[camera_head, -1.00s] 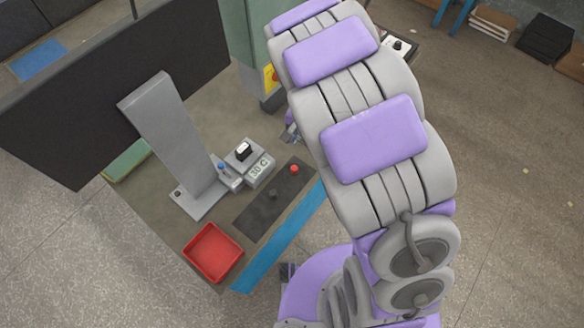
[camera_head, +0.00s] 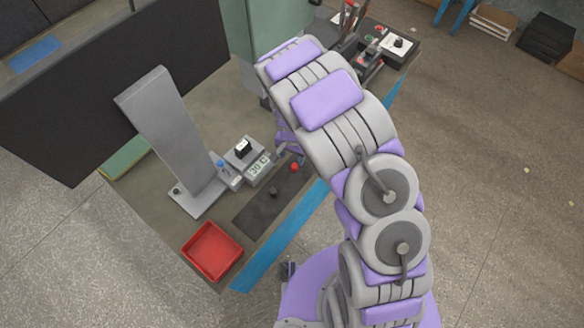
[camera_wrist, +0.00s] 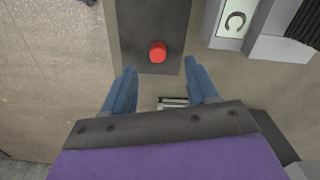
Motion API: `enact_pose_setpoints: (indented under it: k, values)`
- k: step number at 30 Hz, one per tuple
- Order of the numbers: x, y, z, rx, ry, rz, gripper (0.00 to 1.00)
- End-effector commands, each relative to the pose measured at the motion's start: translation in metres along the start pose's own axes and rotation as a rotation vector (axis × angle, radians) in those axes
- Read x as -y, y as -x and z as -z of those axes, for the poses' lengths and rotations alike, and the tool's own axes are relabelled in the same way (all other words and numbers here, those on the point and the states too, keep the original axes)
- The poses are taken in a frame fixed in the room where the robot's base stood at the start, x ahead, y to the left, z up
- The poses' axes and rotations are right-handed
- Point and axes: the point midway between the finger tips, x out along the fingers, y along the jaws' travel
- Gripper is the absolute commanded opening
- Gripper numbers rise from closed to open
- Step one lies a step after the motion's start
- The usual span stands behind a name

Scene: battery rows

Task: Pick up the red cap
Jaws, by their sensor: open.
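The red cap (camera_head: 294,167) is a small round piece at the far end of a dark mat strip (camera_head: 253,214) on the bench. In the wrist view the red cap (camera_wrist: 158,52) stands near the end of the strip, ahead of my gripper (camera_wrist: 158,78) and roughly centred between its two blue fingers. The fingers are apart with nothing between them, and the gripper is open. In the head view my arm comes down at the right of the cap, and the gripper is mostly hidden behind it.
A grey slanted post (camera_head: 170,125) and a red tray (camera_head: 212,251) are to the left. A black panel (camera_head: 110,90) stands behind.

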Motion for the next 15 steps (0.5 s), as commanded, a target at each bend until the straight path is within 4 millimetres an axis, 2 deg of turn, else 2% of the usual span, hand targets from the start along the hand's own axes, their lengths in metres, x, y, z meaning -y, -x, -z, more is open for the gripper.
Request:
enact_pose_setpoints:
  k: [1, 3, 11, 15]
  values:
    - [-0.002, -0.011, 0.000, 0.003, -0.003, 0.000, 0.58]
    - [-0.002, -0.021, 0.000, 0.003, -0.003, 0.000, 0.58]
    - [0.003, -0.039, 0.000, 0.000, -0.001, -0.003, 0.58]
    - [0.004, -0.058, 0.005, -0.002, -0.001, -0.003, 0.58]
